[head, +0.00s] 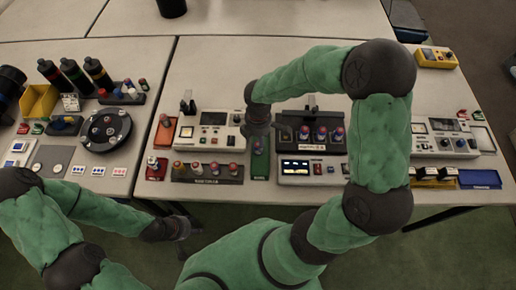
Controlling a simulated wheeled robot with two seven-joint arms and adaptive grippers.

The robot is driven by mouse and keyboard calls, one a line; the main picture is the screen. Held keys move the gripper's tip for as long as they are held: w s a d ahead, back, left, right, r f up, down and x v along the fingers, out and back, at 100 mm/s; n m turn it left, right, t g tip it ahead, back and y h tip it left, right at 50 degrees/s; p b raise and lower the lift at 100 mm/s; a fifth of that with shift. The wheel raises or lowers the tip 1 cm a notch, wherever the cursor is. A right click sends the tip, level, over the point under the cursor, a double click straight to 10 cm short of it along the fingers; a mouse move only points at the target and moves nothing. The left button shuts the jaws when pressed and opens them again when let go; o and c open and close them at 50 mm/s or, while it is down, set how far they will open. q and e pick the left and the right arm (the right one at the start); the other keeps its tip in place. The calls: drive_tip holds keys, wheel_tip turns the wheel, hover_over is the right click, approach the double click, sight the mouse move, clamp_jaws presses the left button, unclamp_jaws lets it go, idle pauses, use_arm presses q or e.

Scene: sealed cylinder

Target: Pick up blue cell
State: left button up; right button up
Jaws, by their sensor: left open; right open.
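No single blue cell can be made out for certain at this size. Several small cells with purple-blue and red tops stand in a black rack (318,133) right of centre on the middle table. A few small coloured pieces, one blue-topped, sit in a rack (122,97) on the left table. My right gripper (258,128) is open and points down between a white instrument and the black rack, left of the rack's cells; its fingertips are hard to see. My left gripper (182,238) is open and empty, low in front of the table edge.
A white instrument (208,131) and a row of cells in a dark holder (207,173) lie left of my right gripper. A display box (296,170) stands in front of the rack. A blue tray (480,179) lies at the right. The table's back is mostly clear.

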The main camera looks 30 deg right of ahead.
sight(258, 144)
wheel_tip(258, 144, down, 5)
drive_tip(key=shift+w+b, duration=0.1)
drive_tip(key=shift+b, duration=0.9)
drive_tip(key=shift+c, duration=0.3)
clamp_jaws()
